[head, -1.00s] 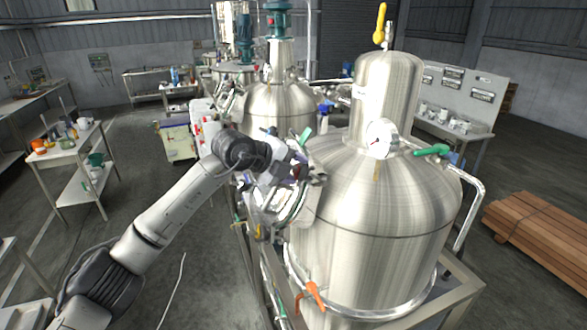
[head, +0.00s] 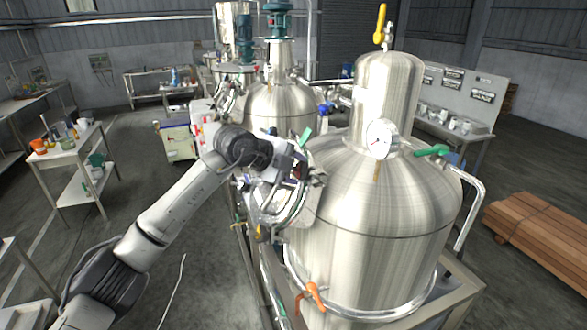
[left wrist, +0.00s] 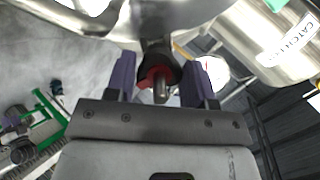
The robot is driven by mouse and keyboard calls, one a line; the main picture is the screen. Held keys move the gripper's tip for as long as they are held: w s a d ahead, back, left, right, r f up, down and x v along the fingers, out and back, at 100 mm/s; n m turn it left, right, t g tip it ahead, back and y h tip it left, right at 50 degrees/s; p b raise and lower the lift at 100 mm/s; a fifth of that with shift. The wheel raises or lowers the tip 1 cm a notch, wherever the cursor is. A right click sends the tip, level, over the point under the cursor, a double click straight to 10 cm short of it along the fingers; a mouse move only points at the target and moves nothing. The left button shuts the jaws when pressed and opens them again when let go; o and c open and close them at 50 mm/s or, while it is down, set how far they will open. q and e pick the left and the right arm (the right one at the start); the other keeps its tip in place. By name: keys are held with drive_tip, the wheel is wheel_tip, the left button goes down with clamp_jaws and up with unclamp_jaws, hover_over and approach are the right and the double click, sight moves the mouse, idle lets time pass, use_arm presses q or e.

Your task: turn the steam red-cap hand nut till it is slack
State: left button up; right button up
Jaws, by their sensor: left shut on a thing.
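The red-cap hand nut (left wrist: 160,75) shows in the left wrist view as a red collar with a dark surround and a metal stud end. My left gripper (left wrist: 166,82) has its two purple fingers on either side of it and is shut on it. In the head view my left gripper (head: 302,172) is at the left side of the near steel tank (head: 375,215), and my wrist hides the nut there. My right gripper is in neither current view.
The near tank carries a dial gauge (head: 382,139), a green-handled valve (head: 432,151) and an orange-handled valve (head: 315,295). More tanks (head: 280,107) stand behind it. A side table (head: 65,150) stands left on open floor. Timber (head: 540,225) lies at the right.

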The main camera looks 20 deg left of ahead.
use_arm(q)
drive_tip(key=o, duration=0.9)
drive_tip(key=shift+s+a+r, duration=0.2)
drive_tip(key=shift+s+a, duration=0.1)
drive_tip(key=shift+b+v, duration=2.25)
drive_tip(key=shift+v, duration=4.25)
drive_tip(key=shift+d, duration=0.1)
